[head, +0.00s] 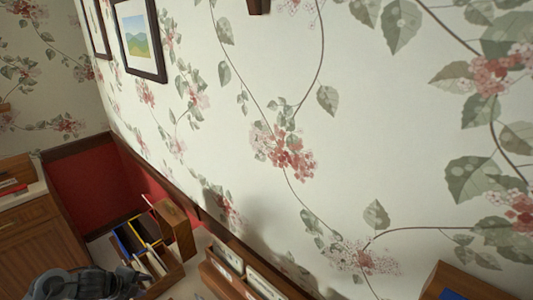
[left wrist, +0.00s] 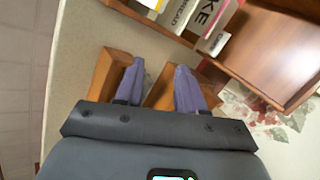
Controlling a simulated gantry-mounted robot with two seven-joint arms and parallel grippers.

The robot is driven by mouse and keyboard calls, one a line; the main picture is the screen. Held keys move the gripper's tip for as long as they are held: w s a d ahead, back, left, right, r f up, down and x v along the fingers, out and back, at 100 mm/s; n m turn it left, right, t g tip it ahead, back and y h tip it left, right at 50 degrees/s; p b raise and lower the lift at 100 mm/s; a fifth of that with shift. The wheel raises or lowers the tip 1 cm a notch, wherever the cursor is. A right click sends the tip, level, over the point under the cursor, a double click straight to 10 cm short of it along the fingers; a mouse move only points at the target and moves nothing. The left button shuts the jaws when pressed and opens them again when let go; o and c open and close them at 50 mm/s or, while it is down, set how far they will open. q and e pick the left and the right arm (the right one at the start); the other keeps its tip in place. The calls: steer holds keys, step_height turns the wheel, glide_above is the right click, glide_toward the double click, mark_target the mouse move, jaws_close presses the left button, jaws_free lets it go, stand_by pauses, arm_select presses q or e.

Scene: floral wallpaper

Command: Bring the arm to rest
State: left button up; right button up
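My left gripper (head: 85,284) shows as a dark shape at the bottom left of the head view, in front of a wooden holder. In the left wrist view its two grey-purple fingers (left wrist: 159,85) are spread apart. Nothing is seen held between them. Two wooden pieces (left wrist: 108,76) lie behind the fingers, and I cannot tell whether they touch them. My right gripper is not in view.
A wooden holder (head: 171,272) with upright books or files stands beside a wooden box (head: 174,226). A second wooden holder (head: 222,281) is along the wall. A cabinet (head: 38,241) is at the left. Books (left wrist: 180,14) and a wooden shelf (left wrist: 262,50) show in the wrist view.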

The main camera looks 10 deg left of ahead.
arm_select(q)
steer(key=w+a+r+n+y, duration=0.25)
steer(key=a+n+y, duration=0.25)
steer(key=a, duration=0.3)
steer(key=s+a+r+n+g+y, duration=0.3)
steer(key=s+a+n, duration=0.1)
steer(key=a+n, duration=0.35)
steer(key=s+a+r+n+g+y, duration=0.35)
steer(key=s+a+n, duration=0.2)
steer(key=n, duration=0.25)
steer(key=s+d+f+m+t+h, duration=0.15)
steer(key=d+f, duration=0.35)
steer(key=d, duration=0.5)
steer(key=s+d+f+m+h, duration=0.1)
steer(key=s+d+f+h, duration=0.15)
steer(key=d+f, duration=0.45)
steer(key=s+d+f+m+t+h, duration=0.1)
steer(key=s+d+f, duration=0.2)
steer(key=d, duration=0.9)
steer(key=s+d+h, duration=0.3)
steer(key=s+d, duration=0.4)
steer(key=d, duration=0.6)
steer(key=s+d+r+h, duration=0.3)
steer(key=s+d+r, duration=0.2)
steer(key=s+d, duration=0.15)
step_height(320, 180, up, 25)
steer(key=w+p, duration=0.1)
steer(key=p, duration=2.5)
steer(key=shift+t+y, duration=0.3)
steer(key=shift+y, duration=0.05)
